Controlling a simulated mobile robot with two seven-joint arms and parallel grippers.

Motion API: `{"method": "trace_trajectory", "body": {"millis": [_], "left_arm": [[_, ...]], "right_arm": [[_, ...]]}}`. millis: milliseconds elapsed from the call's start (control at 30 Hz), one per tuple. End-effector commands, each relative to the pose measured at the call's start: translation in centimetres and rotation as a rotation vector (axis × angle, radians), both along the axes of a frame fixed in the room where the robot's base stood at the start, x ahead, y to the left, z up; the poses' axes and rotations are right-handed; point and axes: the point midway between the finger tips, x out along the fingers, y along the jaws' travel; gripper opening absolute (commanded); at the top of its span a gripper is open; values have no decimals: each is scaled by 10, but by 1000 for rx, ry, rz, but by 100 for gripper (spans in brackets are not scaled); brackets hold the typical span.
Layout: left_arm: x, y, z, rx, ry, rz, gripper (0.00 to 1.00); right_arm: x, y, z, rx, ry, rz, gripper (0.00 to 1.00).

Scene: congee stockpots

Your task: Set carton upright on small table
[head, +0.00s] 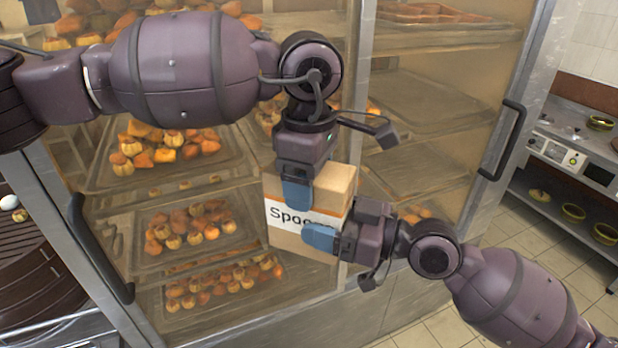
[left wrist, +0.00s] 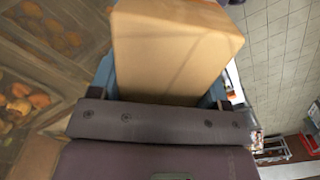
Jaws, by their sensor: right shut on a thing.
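A tan cardboard carton (head: 289,237) with a white label reading "Spo…" is held up in front of the glass cabinet. Its box top (head: 335,186) faces up and toward me, and the rest of the label is covered. My right gripper (head: 322,238) is shut on the carton, one blue finger across the label. My left gripper (head: 298,193) comes down from above, one blue finger over the label's upper edge. In the left wrist view the carton (left wrist: 175,50) lies between that gripper's two blue fingers; whether they press on it cannot be told. No small table is identifiable.
The glass-fronted cabinet (head: 365,308) holds trays of orange pastries (head: 190,238) close behind the carton. Its door handles (head: 503,140) stick out. Metal shelves (head: 590,150) with bowls stand at the right. Tiled floor (head: 525,250) shows at the lower right.

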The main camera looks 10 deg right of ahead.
Motion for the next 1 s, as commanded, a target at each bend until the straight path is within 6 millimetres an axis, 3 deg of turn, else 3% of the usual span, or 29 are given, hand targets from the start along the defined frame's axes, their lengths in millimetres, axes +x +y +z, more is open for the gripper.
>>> {"method": "trace_trajectory", "body": {"millis": [33, 133, 167, 333, 667, 1000], "left_arm": [[0, 0, 0, 0, 0, 0, 54], [0, 0, 0, 0, 0, 0, 39], [0, 0, 1, 0, -1, 0, 38], [0, 0, 1, 0, -1, 0, 38], [0, 0, 1, 0, -1, 0, 38], [0, 0, 1, 0, -1, 0, 38]], "right_arm": [[0, 0, 1, 1, -2, 0, 38], [0, 0, 1, 1, -2, 0, 38], [0, 0, 1, 1, -2, 0, 73], [0, 0, 1, 1, 0, 0, 99], [-1, -3, 0, 0, -1, 0, 100], [-16, -31, -1, -4, 0, 0, 100]]}}
